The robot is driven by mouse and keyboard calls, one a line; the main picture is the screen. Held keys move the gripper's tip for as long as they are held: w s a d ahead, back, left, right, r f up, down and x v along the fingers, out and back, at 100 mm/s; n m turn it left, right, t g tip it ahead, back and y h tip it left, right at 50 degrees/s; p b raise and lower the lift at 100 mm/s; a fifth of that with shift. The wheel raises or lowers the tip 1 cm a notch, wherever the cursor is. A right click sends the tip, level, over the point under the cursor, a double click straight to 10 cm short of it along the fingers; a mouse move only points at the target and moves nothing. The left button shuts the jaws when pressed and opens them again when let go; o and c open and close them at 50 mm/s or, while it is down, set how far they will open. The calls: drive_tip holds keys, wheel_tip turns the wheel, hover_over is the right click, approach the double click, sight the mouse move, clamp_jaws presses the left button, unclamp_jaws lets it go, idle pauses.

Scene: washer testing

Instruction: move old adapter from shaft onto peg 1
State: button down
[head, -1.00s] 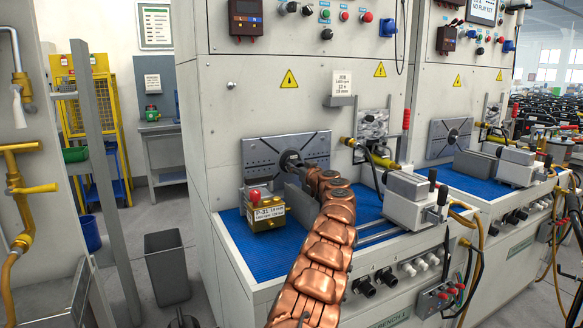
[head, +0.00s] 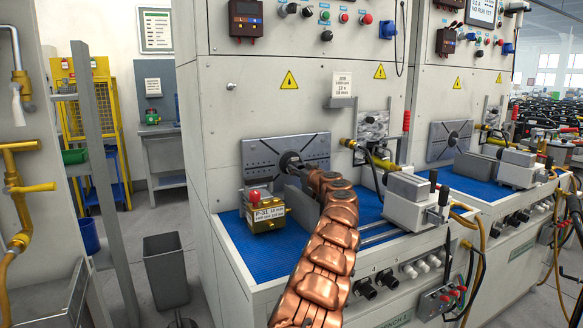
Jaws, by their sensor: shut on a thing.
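The dark shaft end (head: 291,161) sticks out from the slotted grey plate (head: 262,150) on the bench. My gripper (head: 304,172) is at this shaft end, at the tip of my copper arm, and is mostly hidden by the arm. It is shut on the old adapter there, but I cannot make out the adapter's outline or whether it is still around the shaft. A small grey ledge (head: 341,102) is on the wall under the job card, up and right of my gripper. I cannot tell whether it carries peg 1.
A brass box (head: 265,219) with a red knob and a P-31 label stands left of my arm on the blue mat (head: 248,257). A grey tailstock block (head: 410,208) stands to the right on rails. The mat's front left is clear.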

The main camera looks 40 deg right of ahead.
drive_tip(key=shift+s+b, duration=0.15)
drive_tip(key=shift+b, duration=0.15)
drive_tip(key=shift+b+v, duration=2.4)
drive_tip(key=shift+b, duration=0.3)
drive_tip(key=shift+r, duration=0.1)
drive_tip(key=shift+p+x, duration=2.35)
drive_tip(key=shift+p, duration=0.45)
drive_tip(key=shift+r, duration=0.1)
